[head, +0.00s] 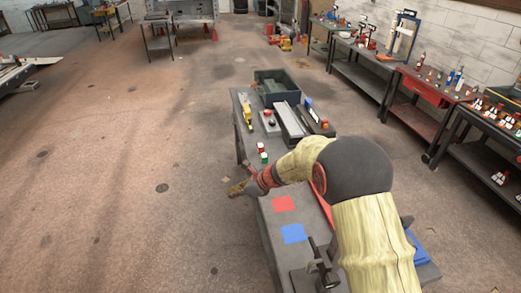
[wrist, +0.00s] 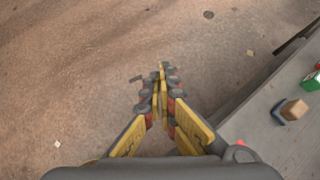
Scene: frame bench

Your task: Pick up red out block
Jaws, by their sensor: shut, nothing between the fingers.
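A small red and white block (head: 261,146) stands on the grey bench (head: 246,150), near its left edge, just behind a green and white block (head: 264,157). In the wrist view the green block (wrist: 312,82) is at the right edge, with a sliver of red above it that may be the red block. My gripper (head: 236,191) is out past the bench's left edge, over the floor, nearer the camera than the blocks and apart from them. In the wrist view my gripper (wrist: 162,72) has its fingers together with nothing between them.
A tan block (wrist: 295,108) lies on the bench in the wrist view. Red (head: 283,203) and blue (head: 293,233) squares lie on the near bench top. A dark bin (head: 277,82) and long grey tray stand farther back. Open floor lies left.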

